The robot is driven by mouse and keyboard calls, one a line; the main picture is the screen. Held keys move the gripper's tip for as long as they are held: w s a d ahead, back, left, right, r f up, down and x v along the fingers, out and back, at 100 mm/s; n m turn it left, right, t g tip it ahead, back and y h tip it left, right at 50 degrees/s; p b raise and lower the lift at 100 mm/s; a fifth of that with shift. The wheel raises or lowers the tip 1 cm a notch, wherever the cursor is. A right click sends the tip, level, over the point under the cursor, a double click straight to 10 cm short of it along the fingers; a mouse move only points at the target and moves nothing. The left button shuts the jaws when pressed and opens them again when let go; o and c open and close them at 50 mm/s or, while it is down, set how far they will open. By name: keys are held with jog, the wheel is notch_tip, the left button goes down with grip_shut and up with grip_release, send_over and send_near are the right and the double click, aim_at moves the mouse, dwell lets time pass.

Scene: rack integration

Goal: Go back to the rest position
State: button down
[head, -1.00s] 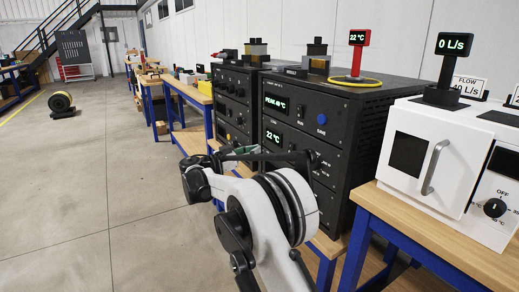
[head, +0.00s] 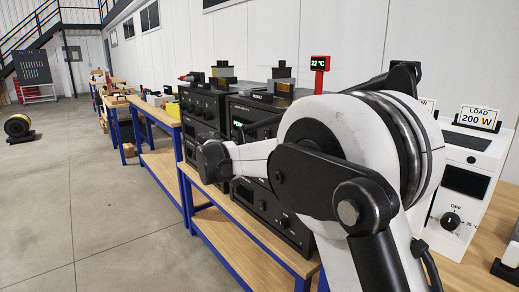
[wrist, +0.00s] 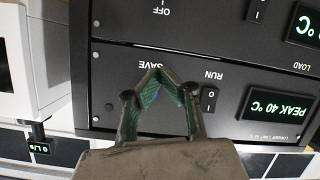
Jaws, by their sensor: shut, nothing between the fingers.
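My gripper (wrist: 154,74) shows in the wrist view with its two green-padded fingers bent together at the tips, shut and empty. It is in front of the black rack unit's panel (wrist: 235,75), which appears upside down with SAVE and RUN labels. A bit of blue shows between the fingers, likely the button under SAVE. A small rocker switch (wrist: 209,99) and a green PEAK 40 °C display (wrist: 276,104) are to the right of the fingers. In the head view my arm fills the middle right and hides my gripper.
Black rack units (head: 207,110) stand on a wooden bench with blue legs (head: 262,232). A white appliance with an OFF dial (head: 451,219) is at the right, partly behind my arm. A red-framed 22 °C readout (head: 320,64) stands above.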

jog(key=s+d+r+n+g+y+p, duration=0.1)
jog(key=s+d+r+n+y+p, duration=0.15)
jog(key=s+d, duration=0.7)
jog(key=s+d+r+n+g+y+p, duration=0.1)
jog(key=s+d+r+y, duration=0.15)
jog(key=s+d, duration=0.65)
jog(key=s+a+f+n+y+p, duration=0.1)
jog(key=s+f+y+p, duration=0.1)
jog(key=s, duration=1.2)
jog(key=s+a+f+n+y+p, duration=0.1)
jog(key=s+f+y, duration=0.3)
jog(key=s, duration=1)
jog(key=shift+f+n+p, duration=0.5)
jog(key=shift+f+n, duration=0.05)
jog(key=shift+f, duration=0.1)
